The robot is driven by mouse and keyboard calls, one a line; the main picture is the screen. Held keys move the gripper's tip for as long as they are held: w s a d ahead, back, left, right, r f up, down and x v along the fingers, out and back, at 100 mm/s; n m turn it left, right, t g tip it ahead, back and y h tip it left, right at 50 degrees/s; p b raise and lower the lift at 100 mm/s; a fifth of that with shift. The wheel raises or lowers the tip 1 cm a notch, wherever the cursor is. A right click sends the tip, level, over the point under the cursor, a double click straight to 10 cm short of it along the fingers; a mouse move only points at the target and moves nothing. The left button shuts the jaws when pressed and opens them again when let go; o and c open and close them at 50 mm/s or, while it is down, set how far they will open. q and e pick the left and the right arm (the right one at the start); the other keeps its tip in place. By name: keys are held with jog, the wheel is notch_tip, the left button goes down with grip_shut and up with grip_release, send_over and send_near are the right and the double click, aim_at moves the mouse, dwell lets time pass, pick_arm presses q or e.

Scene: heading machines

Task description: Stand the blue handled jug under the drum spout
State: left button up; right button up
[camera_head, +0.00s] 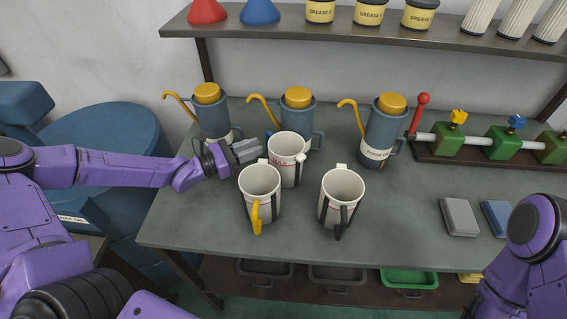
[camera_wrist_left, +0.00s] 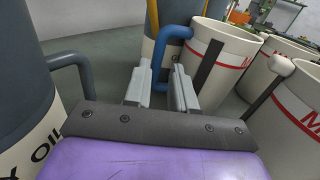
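The blue handled jug (camera_head: 287,150) is a white cylinder with red lettering and a dark strip, upright on the bench. It also shows in the left wrist view (camera_wrist_left: 222,62). Its blue handle (camera_wrist_left: 160,55) faces my left gripper. My left gripper (camera_head: 247,150) is low over the bench beside it. In the wrist view its two fingers (camera_wrist_left: 160,92) are apart, with the handle's lower part between them and some gap visible. A large blue drum (camera_head: 105,135) stands left of the bench, partly behind my left arm; I cannot make out its spout. My right gripper is out of frame.
A yellow-handled jug (camera_head: 258,182) and a black-handled jug (camera_head: 340,190) stand in front. Blue-grey oil cans (camera_head: 384,135) with yellow spouts stand behind; one can (camera_wrist_left: 25,80) is close left of the gripper. Grey block (camera_head: 459,217) lies right. A shelf (camera_head: 350,30) overhangs the back.

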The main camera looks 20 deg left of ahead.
pick_arm(q)
jog(key=x, duration=0.3)
jog(key=p+x, duration=0.1)
jog(key=x, duration=0.1)
jog(key=shift+w+r, duration=0.25)
jog(key=shift+r, duration=0.05)
grip_shut()
